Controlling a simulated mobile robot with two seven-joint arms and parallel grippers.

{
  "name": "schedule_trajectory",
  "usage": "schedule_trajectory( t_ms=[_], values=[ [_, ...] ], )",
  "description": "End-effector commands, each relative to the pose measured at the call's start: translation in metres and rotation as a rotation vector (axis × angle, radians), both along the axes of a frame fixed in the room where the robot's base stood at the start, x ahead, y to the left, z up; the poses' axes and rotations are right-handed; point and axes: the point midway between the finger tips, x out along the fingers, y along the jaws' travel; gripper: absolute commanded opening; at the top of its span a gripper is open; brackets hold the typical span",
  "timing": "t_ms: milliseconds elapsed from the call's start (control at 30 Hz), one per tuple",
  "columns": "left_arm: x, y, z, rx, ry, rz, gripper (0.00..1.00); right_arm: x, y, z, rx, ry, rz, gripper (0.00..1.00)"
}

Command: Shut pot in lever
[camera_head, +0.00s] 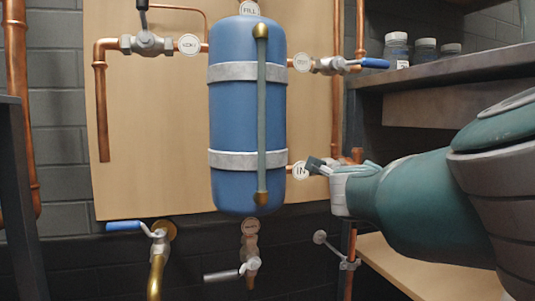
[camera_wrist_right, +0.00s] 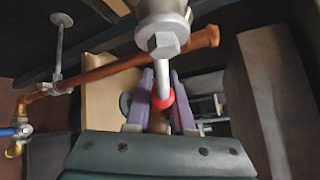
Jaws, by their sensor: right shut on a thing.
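The pot is a blue upright tank (camera_head: 248,120) with two grey bands, fixed to a wooden board. A round "IN" tag (camera_head: 300,170) sits at its lower right side. My right gripper (camera_head: 322,167) is beside this tag, and its fingers hide the valve in the head view. In the right wrist view, the valve body (camera_wrist_right: 162,28) with its hex nut is at the top. Its metal lever (camera_wrist_right: 162,72) with a red part (camera_wrist_right: 166,101) runs between my gripper's purple fingers (camera_wrist_right: 165,97), which are shut on it. My left gripper is out of view.
Other valves are at upper left (camera_head: 147,43), upper right (camera_head: 330,66), lower left (camera_head: 158,234) and below the tank (camera_head: 250,268). A shelf (camera_head: 440,75) with several jars stands at right. A copper pipe (camera_wrist_right: 110,72) crosses close to the valve.

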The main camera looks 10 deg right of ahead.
Motion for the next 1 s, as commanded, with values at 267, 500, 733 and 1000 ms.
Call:
schedule_trajectory(
  t_ms=[267,500,733,1000],
  values=[
    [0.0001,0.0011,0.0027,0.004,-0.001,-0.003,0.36,-0.0004,0.0007,-0.0044,0.039,0.001,-0.003,0.0],
    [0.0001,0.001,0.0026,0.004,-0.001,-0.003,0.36,-0.0002,0.0009,-0.0039,0.037,0.001,-0.002,0.39],
    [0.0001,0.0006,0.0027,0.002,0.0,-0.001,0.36,0.0,0.0012,-0.0034,0.035,0.001,-0.001,0.51],
    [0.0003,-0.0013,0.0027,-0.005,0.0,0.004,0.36,0.0002,0.0016,-0.0033,0.035,0.001,0.0,0.51]
  ],
)
